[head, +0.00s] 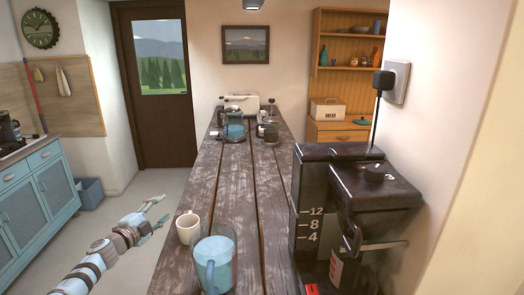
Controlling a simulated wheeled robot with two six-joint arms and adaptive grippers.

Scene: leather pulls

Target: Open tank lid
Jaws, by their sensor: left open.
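A black coffee machine stands at the right end of the wooden counter (235,190). Its water tank (308,215) is on the left side and carries the marks 12, 8 and 4. The flat black tank lid (325,152) lies on top and looks closed. A separate black top part with a round knob (375,172) sits to its right. My left gripper (160,210) is open and empty, left of the counter edge and well apart from the lid. My right gripper does not show.
A white mug (188,228) and a clear blue-tinted pitcher (214,266) stand at the counter's near left. Glass jugs (235,130) and other items stand at its far end. A wall socket (398,80) is behind the machine. The middle of the counter is clear.

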